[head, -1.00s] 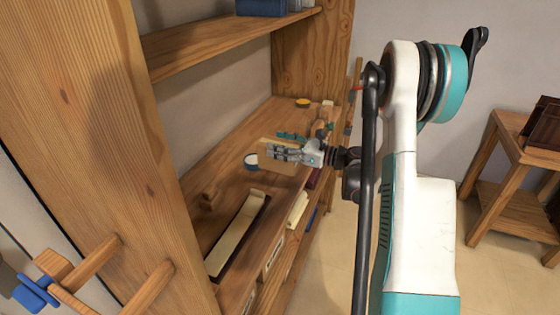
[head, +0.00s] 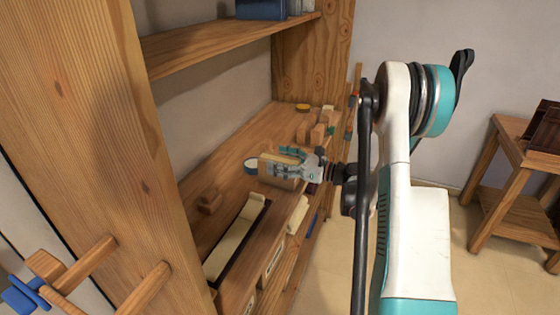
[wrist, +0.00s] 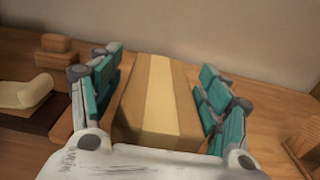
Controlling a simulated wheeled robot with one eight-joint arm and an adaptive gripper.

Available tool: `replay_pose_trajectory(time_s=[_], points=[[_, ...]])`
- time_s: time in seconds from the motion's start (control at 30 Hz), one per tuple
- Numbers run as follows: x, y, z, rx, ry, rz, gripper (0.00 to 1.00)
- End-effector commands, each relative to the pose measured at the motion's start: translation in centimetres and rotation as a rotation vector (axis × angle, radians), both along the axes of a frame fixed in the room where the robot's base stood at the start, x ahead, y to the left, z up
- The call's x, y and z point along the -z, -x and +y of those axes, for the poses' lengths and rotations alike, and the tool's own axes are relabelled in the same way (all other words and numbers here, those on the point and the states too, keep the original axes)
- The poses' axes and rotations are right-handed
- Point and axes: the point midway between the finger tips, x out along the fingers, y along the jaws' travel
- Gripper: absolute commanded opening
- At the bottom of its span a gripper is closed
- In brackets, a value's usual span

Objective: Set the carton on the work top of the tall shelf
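The carton (head: 275,172) is a small brown box with a pale tape stripe along its top. My gripper (head: 292,163) has its fingers on both sides of it, over the front part of the shelf's wooden work top (head: 232,165). In the wrist view the carton (wrist: 158,100) sits between the teal finger pads of my gripper (wrist: 160,95), which look shut on it. It looks level and low over the wood. I cannot tell whether its underside touches the work top, as the gripper hides the contact.
A dark tray with a cream strip (head: 238,235) lies nearer, beside small wooden blocks (head: 210,203). An upper shelf board (head: 215,42) spans above.

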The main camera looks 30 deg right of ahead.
Motion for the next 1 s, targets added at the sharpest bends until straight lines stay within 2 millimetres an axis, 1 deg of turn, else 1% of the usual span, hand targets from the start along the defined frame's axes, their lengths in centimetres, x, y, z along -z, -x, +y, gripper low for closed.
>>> replay_pose_trajectory(time_s=[0.23, 0.33, 0.37, 0.47, 0.8, 1.0], points=[[-0.1, 0.0, 0.0, 0.0, 0.0, 0.0, 0.71], [-0.4, 0.0, 0.0, 0.0, 0.0, 0.0, 0.71], [-0.4, 0.2, -0.2, 0.001, 0.0, 0.0, 0.71], [-0.4, 1.4, -1.2, 0.003, 0.0, 0.0, 0.71], [-0.4, 6.8, -5.5, 0.004, 0.0, 0.0, 0.71], [-0.4, 8.8, -7.0, 0.002, 0.0, 0.0, 0.71]])
